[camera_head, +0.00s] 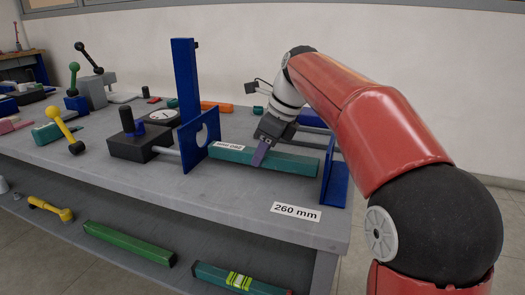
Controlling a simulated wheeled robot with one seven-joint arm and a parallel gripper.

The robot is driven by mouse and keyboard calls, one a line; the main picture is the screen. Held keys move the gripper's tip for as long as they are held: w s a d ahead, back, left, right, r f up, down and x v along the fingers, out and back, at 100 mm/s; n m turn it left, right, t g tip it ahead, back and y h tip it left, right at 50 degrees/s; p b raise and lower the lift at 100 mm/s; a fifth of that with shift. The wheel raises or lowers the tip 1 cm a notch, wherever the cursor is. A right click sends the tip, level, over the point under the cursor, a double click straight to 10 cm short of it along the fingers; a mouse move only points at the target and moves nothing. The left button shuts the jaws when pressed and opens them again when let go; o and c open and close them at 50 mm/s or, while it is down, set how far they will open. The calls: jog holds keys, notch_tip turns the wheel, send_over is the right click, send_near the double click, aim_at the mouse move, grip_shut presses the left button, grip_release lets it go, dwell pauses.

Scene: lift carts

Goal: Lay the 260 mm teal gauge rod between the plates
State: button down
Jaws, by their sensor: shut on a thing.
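The long teal gauge rod (290,163) with a white label lies level between two blue plates. The tall left plate (187,85) has a round hole, and the rod's left end is close beside it. The rod's right end is near the lower right plate (335,178); I cannot tell if either end touches. My gripper (261,154) comes down from above and is shut on the teal rod near its middle, a purple finger showing on the near side. Whether the rod rests on the bench is unclear.
The grey bench (235,200) is bare in front, apart from a "260 mm" sign (296,212). A dark block (142,143) with a knob and a dial gauge (160,116) stand left of the plates. A green bar (130,242) lies on the shelf below.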

jog(key=shift+f, duration=0.55)
jog(key=c, duration=1)
grip_release()
jog(key=p+v, duration=0.1)
jog(key=v, duration=0.6)
jog(key=shift+d+r, duration=0.1)
jog(key=shift+r, duration=0.3)
